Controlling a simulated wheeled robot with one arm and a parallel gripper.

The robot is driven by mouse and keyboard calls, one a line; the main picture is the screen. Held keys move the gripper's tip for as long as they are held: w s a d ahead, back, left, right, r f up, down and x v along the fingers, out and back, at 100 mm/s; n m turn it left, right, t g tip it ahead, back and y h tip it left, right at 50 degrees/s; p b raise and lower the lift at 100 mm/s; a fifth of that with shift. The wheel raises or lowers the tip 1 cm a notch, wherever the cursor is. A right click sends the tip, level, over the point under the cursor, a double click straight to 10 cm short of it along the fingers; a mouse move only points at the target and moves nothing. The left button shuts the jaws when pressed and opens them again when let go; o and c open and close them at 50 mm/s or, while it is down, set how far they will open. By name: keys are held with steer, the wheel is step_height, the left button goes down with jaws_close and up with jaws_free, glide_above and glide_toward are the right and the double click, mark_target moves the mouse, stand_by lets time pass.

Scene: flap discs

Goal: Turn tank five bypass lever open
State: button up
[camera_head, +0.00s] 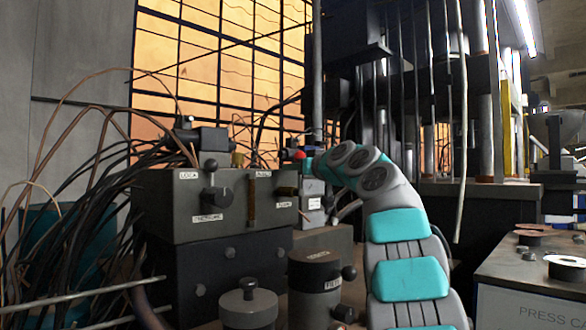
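A grey control box (225,232) stands left of centre, with small labels mostly too small to read. On its front are a black-knobbed lever (214,190) and an upright brass-coloured lever (252,202). I cannot tell which part is the tank five bypass lever. A red ball knob (300,155) shows just past the box's right top corner. My arm rises from the bottom right and bends left, so its far end, with my gripper (313,168), is beside the red knob. The fingers are hidden, and contact with the knob cannot be told.
Loose cables (85,215) crowd the left. A bench (530,272) with spools (566,267) stands at the right. Vertical rods and machinery fill the back. A hanging cable (462,130) drops right of my arm.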

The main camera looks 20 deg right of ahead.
jaws_close()
stand_by(0.8)
